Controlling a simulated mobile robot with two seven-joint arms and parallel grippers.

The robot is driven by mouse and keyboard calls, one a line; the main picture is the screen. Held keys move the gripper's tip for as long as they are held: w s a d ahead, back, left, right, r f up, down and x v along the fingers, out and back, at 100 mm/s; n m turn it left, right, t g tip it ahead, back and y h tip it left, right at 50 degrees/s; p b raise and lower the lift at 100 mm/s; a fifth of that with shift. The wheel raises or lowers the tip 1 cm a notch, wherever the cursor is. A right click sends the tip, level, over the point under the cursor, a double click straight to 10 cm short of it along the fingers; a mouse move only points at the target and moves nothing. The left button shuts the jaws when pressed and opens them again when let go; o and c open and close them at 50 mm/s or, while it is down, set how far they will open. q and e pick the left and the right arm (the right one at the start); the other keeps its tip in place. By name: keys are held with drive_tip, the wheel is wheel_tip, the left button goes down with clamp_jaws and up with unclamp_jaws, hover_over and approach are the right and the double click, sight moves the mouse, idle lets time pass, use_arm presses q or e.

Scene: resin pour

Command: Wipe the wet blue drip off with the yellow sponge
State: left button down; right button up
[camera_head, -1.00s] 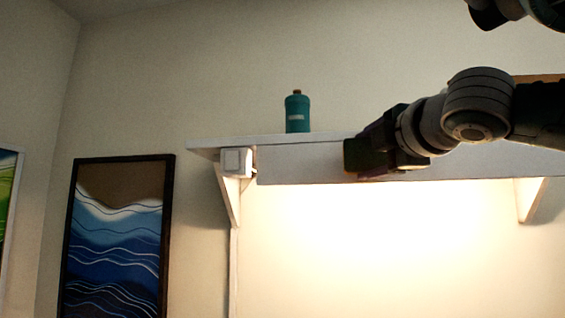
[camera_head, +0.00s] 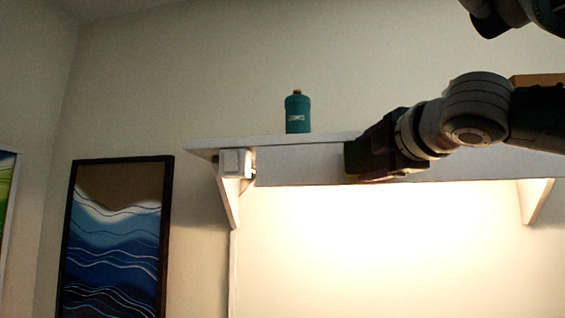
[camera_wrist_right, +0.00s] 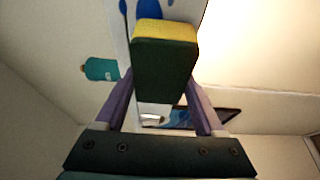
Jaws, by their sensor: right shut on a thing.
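The yellow sponge (camera_wrist_right: 165,31), with a dark green pad side, is held between the fingers of my right gripper (camera_wrist_right: 160,108). In the head view the sponge (camera_head: 355,157) is a dark block at the gripper's tip, in front of the white shelf's front board. My right gripper (camera_head: 385,150) is shut on it. In the right wrist view, wet blue patches (camera_wrist_right: 177,9) show on the white board just beyond the sponge. I cannot tell whether the sponge touches the board; it may hide part of the blue. My left gripper is not in view.
A teal bottle (camera_head: 298,114) stands on the white shelf (camera_head: 300,163), left of my right gripper. A small white box (camera_head: 235,162) is at the shelf's left end. A framed wave picture (camera_head: 115,240) hangs at left. The space below the shelf is clear and lit.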

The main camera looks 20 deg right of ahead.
sight(366, 144)
drive_tip(key=shift+w+d+p, duration=0.3)
drive_tip(key=shift+w+d, duration=0.1)
drive_tip(key=shift+w, duration=0.2)
